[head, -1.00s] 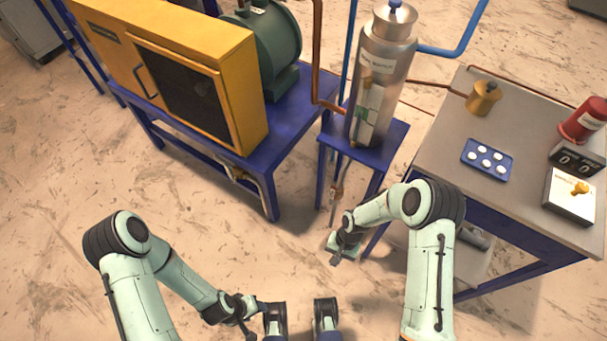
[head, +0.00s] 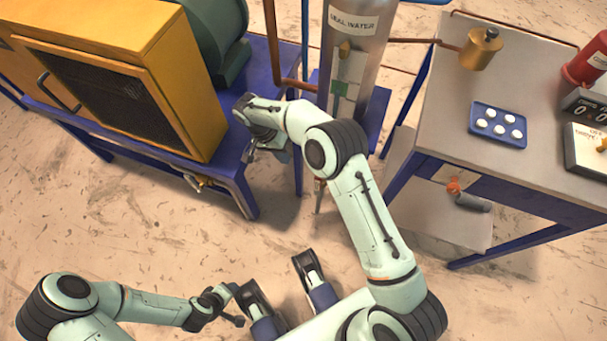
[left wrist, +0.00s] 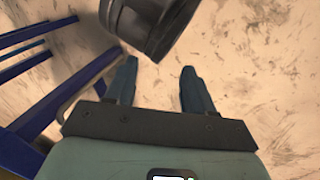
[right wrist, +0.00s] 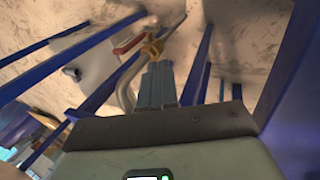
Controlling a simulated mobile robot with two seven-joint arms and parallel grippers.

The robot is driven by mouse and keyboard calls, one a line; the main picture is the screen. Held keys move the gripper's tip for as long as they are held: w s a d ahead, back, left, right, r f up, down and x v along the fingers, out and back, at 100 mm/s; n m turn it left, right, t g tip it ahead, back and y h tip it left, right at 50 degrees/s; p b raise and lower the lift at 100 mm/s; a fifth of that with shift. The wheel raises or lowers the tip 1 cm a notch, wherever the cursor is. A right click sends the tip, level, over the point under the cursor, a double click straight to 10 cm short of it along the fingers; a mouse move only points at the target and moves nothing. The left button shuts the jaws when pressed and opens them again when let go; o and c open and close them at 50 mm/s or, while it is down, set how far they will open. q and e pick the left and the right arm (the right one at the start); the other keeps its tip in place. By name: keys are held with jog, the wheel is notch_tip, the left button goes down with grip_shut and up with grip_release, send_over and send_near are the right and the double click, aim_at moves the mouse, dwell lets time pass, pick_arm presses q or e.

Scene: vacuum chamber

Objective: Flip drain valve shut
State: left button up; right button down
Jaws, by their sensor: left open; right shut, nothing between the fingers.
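A brass valve (right wrist: 153,48) with a red lever (right wrist: 128,44) sits on a curved grey pipe in the right wrist view. The lever points to the left in that view. A small brass fitting on a pipe (head: 198,183) shows below the yellow cabinet in the head view; its lever is not clear there. My right gripper (right wrist: 158,66) is shut and empty, its tips just short of the brass valve in view; I cannot tell whether they touch. In the head view my right gripper (head: 250,152) is beside the blue stand. My left gripper (left wrist: 158,75) is open and empty above the floor.
The blue stand (head: 235,172) carries the yellow cabinet (head: 190,60) and a green motor. The seal water cylinder (head: 355,60) stands close to my right arm. A grey table (head: 440,120) at right holds a blue tray (head: 497,140).

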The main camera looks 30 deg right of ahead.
jog(key=b, duration=0.1)
send_near(317, 187)
jog(key=w+a+f, duration=0.3)
jog(key=f, duration=0.2)
pick_arm(q)
jog(key=shift+w+a+f+t, duration=0.15)
jog(key=shift+w+a+f, duration=0.1)
jog(key=shift+w+f, duration=0.15)
jog(key=shift+w+a+f+t, duration=0.15)
jog(key=shift+w+a+f, duration=0.1)
jog(key=shift+w, duration=0.25)
pick_arm(e)
jog(key=shift+s+d+f, duration=0.2)
jog(key=shift+s+d, duration=1.2)
jog(key=shift+d, duration=0.2)
pick_arm(q)
jog(key=shift+f, duration=0.15)
